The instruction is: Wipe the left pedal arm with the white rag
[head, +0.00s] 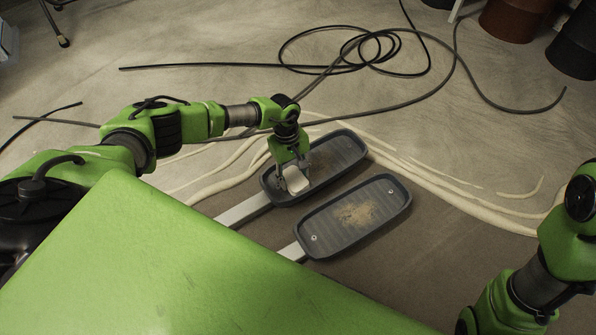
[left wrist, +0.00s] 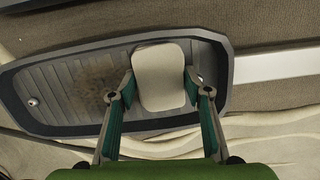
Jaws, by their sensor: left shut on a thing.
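The white rag (head: 296,179) is a small pale pad held in my left gripper (head: 291,173), over the near end of the left pedal (head: 349,149). In the left wrist view the rag (left wrist: 160,78) sits between the two fingers of the left gripper (left wrist: 158,92), which are shut on it. A brown dirt patch (left wrist: 97,84) shows on the grooved pedal beside the rag. The left pedal arm (head: 243,209) is a light grey bar running from the pedal toward the lower left; it also shows in the left wrist view (left wrist: 276,66). My right gripper is out of view.
The right pedal (head: 387,195), with tan dirt (head: 356,214), lies close beside the left one. Black cables (head: 345,62) coil on the floor behind. Dark round containers (head: 577,45) stand at the back right.

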